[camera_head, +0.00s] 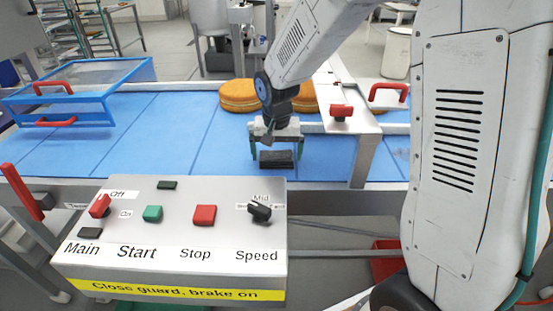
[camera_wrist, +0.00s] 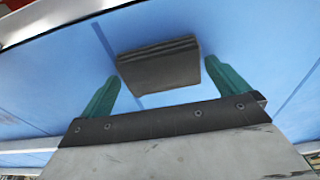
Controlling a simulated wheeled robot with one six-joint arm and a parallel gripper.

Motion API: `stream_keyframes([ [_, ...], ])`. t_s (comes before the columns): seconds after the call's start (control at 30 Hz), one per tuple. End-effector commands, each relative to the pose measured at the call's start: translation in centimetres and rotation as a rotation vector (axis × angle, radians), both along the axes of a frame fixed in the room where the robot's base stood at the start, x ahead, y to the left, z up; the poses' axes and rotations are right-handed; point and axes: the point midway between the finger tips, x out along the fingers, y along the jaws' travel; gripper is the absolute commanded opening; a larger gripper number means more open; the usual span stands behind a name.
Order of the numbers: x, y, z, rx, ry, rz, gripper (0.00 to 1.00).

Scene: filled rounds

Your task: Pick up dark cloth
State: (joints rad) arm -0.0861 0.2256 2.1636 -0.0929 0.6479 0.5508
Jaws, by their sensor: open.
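The dark cloth (camera_head: 276,158) is a folded, nearly black block lying on the blue conveyor belt, near its front edge. In the wrist view the cloth (camera_wrist: 160,65) lies beyond and between the two green fingers. My gripper (camera_head: 275,150) is above the belt at the cloth, with one finger to either side of it. In the wrist view my gripper (camera_wrist: 166,88) is open, and gaps of blue belt show between the fingers and the cloth. Nothing is held.
Round orange-brown cakes (camera_head: 238,96) sit on the belt behind my gripper. A metal guard with a red handle (camera_head: 341,112) stands close on the right. A blue-framed guard (camera_head: 80,92) is at the left. The control panel (camera_head: 170,225) stands in front of the belt.

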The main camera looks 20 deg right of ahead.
Motion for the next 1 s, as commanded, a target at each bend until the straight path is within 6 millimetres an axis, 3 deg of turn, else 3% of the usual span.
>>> stream_keyframes([
  [0.23,0.0,0.1,-0.2,0.000,-0.001,0.001,1.00],
  [0.37,0.0,0.1,-0.2,0.001,0.000,0.001,0.64],
  [0.73,0.1,0.1,0.5,0.001,-0.003,0.001,0.64],
  [1.0,0.1,0.1,5.5,0.001,-0.005,0.000,0.64],
])
